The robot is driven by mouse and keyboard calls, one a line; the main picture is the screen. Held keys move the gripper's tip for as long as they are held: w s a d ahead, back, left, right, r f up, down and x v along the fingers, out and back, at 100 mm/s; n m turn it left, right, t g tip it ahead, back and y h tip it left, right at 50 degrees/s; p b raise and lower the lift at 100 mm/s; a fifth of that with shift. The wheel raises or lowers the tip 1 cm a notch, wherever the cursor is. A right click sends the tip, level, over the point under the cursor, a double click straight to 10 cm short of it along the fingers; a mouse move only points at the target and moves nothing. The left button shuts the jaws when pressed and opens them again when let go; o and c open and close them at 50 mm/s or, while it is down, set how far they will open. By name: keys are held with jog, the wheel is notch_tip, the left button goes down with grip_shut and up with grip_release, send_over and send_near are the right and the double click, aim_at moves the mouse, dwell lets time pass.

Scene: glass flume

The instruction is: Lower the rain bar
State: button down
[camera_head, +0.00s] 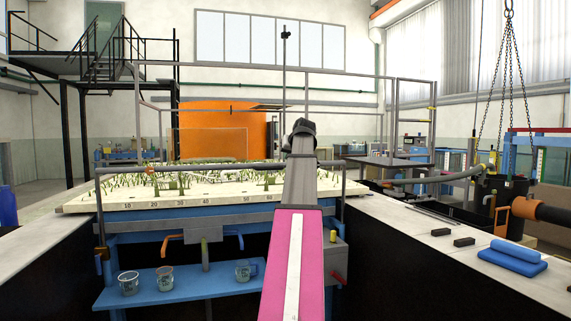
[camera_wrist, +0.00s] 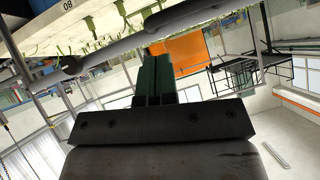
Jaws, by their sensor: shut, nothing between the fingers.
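A grey horizontal bar (camera_head: 120,169), which looks like the rain bar, spans the front of the planted tray (camera_head: 75,207) on side posts. A grey tube, likely the same bar, crosses the upper part of the wrist view (camera_wrist: 120,47). My gripper (camera_wrist: 155,58) has its green fingers together with nothing between them. Its tips appear close to the tube in the wrist view; I cannot tell whether they touch. In the head view my pink and grey arm reaches forward over the bar's right part and hides some of it. The fingers are hidden there.
A blue shelf (camera_head: 190,291) below the tray holds several glass beakers. Railings (camera_head: 270,70) stand behind the tray. A dark walled gap surrounds the stand. Blue pads (camera_head: 512,262) and dark blocks lie on the right ledge, near a black tub (camera_head: 503,190) and hanging chains.

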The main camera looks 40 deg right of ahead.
notch_tip(320, 180, up, 5)
jog(key=s+d, duration=0.2)
jog(key=s+f+x, duration=0.1)
jog(key=x, duration=1.1)
jog(key=shift+w+f+t, duration=0.2)
jog(key=shift+f+t, duration=0.1)
jog(key=shift+f, duration=0.3)
jog(key=shift+f, duration=0.1)
notch_tip(320, 180, down, 30)
